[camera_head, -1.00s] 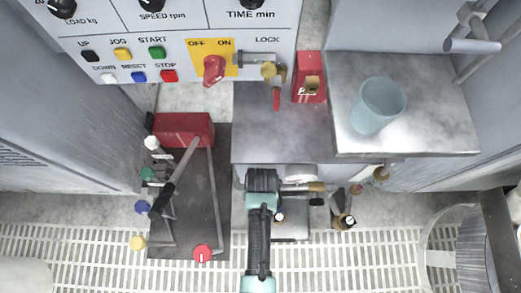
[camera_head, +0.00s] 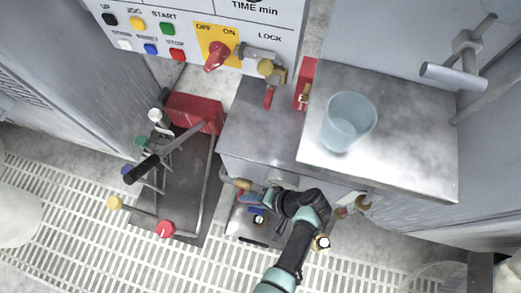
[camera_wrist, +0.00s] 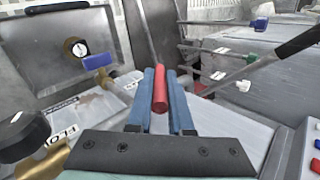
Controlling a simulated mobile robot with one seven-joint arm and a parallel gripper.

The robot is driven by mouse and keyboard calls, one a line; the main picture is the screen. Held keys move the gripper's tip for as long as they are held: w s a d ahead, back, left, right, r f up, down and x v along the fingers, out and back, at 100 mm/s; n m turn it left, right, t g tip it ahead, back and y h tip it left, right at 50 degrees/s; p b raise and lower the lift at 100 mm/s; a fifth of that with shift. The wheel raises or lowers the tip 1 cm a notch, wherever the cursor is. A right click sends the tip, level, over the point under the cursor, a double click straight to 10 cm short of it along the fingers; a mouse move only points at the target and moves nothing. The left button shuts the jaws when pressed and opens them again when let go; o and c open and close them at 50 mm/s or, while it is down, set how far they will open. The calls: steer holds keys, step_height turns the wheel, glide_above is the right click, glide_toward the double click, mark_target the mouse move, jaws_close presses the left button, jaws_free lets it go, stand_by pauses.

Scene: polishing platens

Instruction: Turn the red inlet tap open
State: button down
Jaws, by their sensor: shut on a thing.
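In the wrist view the blue fingers of my gripper (camera_wrist: 159,72) are shut on a red rod-like handle (camera_wrist: 160,95), which I take to be the red inlet tap. The rest of that tap is hidden. In the head view my gripper end (camera_head: 283,202) is by the front of the grey cabinet, beside a brass fitting (camera_head: 243,185), and the held handle is hidden behind my arm. A separate red lever (camera_head: 268,97) hangs under a brass valve beside the switch panel, clear of my gripper.
A translucent cup (camera_head: 348,122) stands on the metal top (camera_head: 420,165). Red, blue, green, white and yellow knobs sit by a dark plate (camera_head: 180,195) at left. The grated floor is open in front.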

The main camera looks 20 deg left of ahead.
steer(key=shift+d+f+y+b, duration=0.25)
steer(key=shift+f+y+b, duration=0.15)
steer(key=shift+y+b, duration=0.6)
steer(key=shift+d+f+y+b, duration=0.3)
steer(key=shift+y+b, duration=0.4)
steer(key=shift+b, duration=0.5)
steer(key=c, duration=0.8)
jaws_free()
steer(key=shift+c, duration=0.2)
steer(key=p+v, duration=0.2)
steer(key=v, duration=1)
steer(key=shift+d+r+p, duration=0.15)
steer(key=shift+d+p, duration=0.2)
steer(key=shift+d, duration=0.05)
